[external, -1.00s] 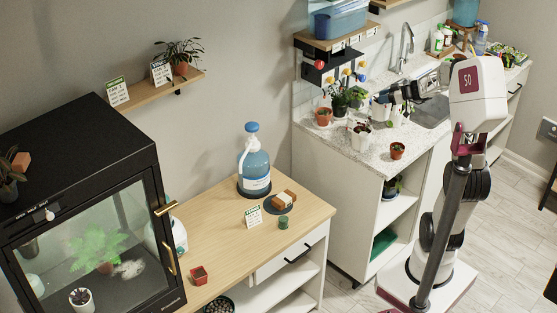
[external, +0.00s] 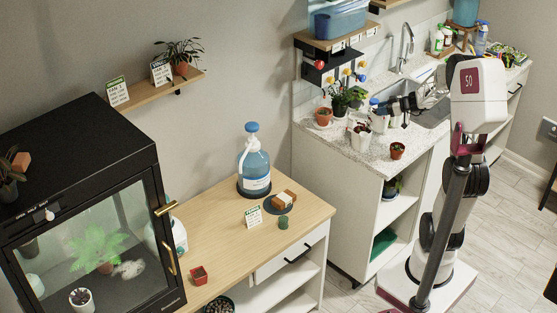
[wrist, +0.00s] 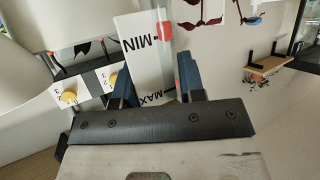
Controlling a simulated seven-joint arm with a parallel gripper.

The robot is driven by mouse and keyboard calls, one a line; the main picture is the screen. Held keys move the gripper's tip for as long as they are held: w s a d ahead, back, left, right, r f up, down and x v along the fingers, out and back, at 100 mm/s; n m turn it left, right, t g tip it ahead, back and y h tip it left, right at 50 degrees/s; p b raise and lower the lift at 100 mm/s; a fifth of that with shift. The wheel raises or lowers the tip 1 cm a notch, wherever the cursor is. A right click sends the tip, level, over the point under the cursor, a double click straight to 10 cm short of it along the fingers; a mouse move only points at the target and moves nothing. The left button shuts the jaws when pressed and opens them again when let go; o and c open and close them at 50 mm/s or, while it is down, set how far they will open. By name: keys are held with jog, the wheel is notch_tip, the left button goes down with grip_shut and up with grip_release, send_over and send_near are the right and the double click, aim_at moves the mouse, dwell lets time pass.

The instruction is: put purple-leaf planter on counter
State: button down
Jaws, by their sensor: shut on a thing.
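My gripper (external: 388,108) is over the speckled counter (external: 345,147) near the sink in the external view. It is shut on a white planter (external: 379,124), at or just above the counter top; contact cannot be told. In the wrist view, the planter's white wall (wrist: 140,50), with MIN and MAX marks and a red spot, is between the blue fingers of my gripper (wrist: 153,78). Its leaves are not clearly seen. A white pot (external: 360,139) with dark reddish leaves stands just left of it.
A terracotta pot (external: 323,117) and a leafy plant (external: 341,99) stand behind on the counter. A small brown pot (external: 397,151) stands near the front edge. The sink (external: 432,113) is to the right. A shelf (external: 335,40) hangs above. The counter's front left is bare.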

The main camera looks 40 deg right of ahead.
jog(key=shift+f, duration=0.1)
jog(key=shift+f, duration=1.8)
jog(key=c, duration=0.7)
grip_release()
jog(key=shift+f, duration=0.1)
jog(key=shift+s, duration=0.1)
jog(key=shift+s+d+r, duration=0.3)
jog(key=shift+s+r, duration=0.05)
jog(key=shift+s, duration=0.05)
jog(key=shift+v, duration=5.35)
jog(key=shift+d, duration=0.1)
